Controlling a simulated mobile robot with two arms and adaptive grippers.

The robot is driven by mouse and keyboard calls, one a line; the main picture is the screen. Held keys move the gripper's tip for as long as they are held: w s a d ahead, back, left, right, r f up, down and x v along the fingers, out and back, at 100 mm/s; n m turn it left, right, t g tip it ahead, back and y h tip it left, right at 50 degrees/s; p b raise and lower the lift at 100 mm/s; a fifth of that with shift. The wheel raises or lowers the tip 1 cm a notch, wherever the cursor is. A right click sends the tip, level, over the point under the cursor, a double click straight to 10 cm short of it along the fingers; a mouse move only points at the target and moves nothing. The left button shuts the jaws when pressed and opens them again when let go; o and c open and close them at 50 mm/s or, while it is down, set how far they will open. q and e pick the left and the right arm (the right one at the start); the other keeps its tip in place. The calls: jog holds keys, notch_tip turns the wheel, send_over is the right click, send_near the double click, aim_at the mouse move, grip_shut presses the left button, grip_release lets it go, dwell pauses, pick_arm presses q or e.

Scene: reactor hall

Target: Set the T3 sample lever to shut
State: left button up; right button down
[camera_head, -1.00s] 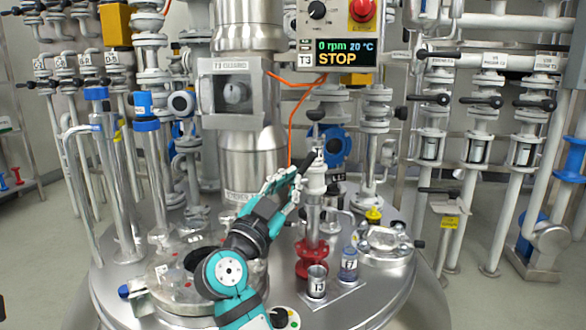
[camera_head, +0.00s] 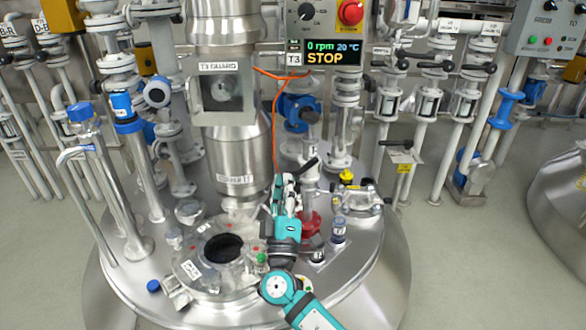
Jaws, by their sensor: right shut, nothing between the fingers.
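The T3 sample valve (camera_head: 310,183) stands as a pale upright body with a red flange (camera_head: 309,226) below it, right of centre on the steel vessel lid. Its black lever (camera_head: 306,166) slants up to the right. My right gripper (camera_head: 285,184) is shut and empty, pointing up just left of the valve, close to the lever's lower left end. I cannot tell whether it touches the lever. My right wrist partly hides the base of the valve and the sample cup (camera_head: 317,254). My left gripper is not in view.
A small bottle (camera_head: 339,230) stands right of the valve. The T3 display (camera_head: 323,57) reads STOP above. An open round port (camera_head: 222,247) lies left of my wrist. Tall blue-capped pipes (camera_head: 130,125) rise at the left. Open floor (camera_head: 470,250) lies to the right.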

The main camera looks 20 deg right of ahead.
aim_at(304, 169)
jog(key=x, duration=0.9)
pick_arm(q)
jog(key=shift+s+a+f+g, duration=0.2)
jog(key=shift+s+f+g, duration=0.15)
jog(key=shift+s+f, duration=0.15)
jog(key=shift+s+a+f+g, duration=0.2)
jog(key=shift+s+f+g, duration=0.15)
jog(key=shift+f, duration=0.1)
pick_arm(e)
jog(key=s+d+f, duration=0.2)
jog(key=shift+s+f, duration=0.3)
